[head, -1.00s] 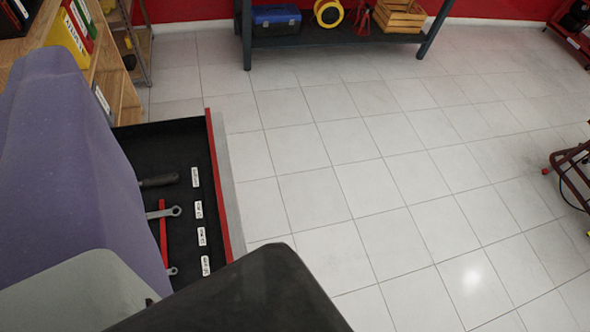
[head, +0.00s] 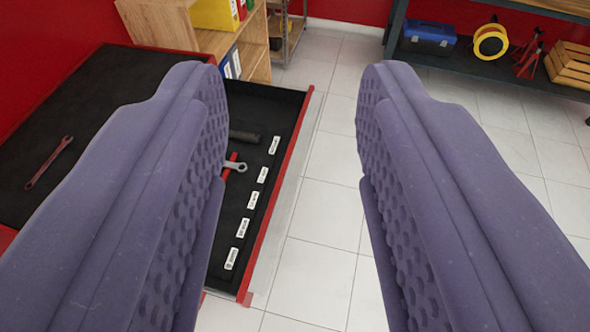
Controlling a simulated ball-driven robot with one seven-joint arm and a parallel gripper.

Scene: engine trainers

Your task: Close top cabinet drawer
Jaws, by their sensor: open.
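The top drawer (head: 285,118) of the red cabinet is pulled out, with a black lined floor and a red front edge. The right finger is beyond the drawer front, over the floor. I cannot tell their height above it.
The cabinet's black top (head: 85,95) holds a red wrench (head: 48,162). A wooden shelf (head: 250,40) with binders stands behind. A dark workbench (head: 480,65) with a blue toolbox (head: 428,37) stands at the back right. The tiled floor (head: 325,215) before the drawer is clear.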

